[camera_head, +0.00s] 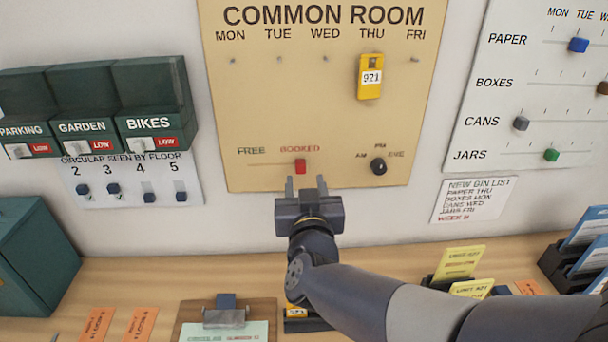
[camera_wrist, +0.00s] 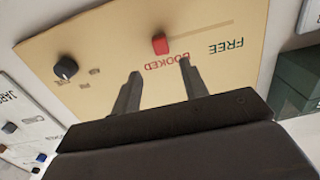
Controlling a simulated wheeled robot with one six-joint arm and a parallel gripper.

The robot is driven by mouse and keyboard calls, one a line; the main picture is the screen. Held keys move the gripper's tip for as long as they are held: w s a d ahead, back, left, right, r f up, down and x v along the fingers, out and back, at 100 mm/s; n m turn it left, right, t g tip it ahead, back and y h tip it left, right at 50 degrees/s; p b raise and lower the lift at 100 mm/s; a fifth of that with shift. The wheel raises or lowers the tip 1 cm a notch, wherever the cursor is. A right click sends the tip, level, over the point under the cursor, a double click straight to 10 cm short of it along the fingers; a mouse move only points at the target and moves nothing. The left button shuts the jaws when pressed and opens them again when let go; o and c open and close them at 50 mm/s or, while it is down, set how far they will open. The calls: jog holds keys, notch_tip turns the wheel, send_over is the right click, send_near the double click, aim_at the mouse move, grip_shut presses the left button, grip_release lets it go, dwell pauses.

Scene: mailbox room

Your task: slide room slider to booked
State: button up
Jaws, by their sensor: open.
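The room slider is a small red knob (camera_head: 301,166) near the bottom of the tan common room board (camera_head: 280,110). It sits under the word BOOKED, at the right end of its track, with FREE to the left. In the wrist view the red knob (camera_wrist: 160,44) shows beyond the fingertips, beside the upside-down BOOKED label. My gripper (camera_head: 306,184) is open and empty just below the knob, its two fingers pointing up at the board. In the wrist view the fingers (camera_wrist: 158,72) are apart, with nothing between them, and the knob looks clear of both.
A black dial (camera_head: 378,166) is right of the slider, and a yellow tag (camera_head: 370,77) hangs under THU. Green boxes (camera_head: 95,105) stand left. A clipboard (camera_head: 255,309) and card holders lie on the wooden counter (camera_head: 140,275) below. A bin board (camera_head: 530,90) is at right.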

aim_at(299, 166)
jog(key=s, duration=0.5)
jog(key=shift+d, duration=0.15)
jog(key=shift+w, duration=0.15)
jog(key=w, duration=0.7)
jog(key=w+a, duration=0.1)
jog(key=w, duration=0.2)
jog(key=shift+w+p, duration=0.35)
jog(key=shift+p, duration=0.05)
jog(key=shift+s+a, duration=0.1)
jog(key=shift+a, duration=0.25)
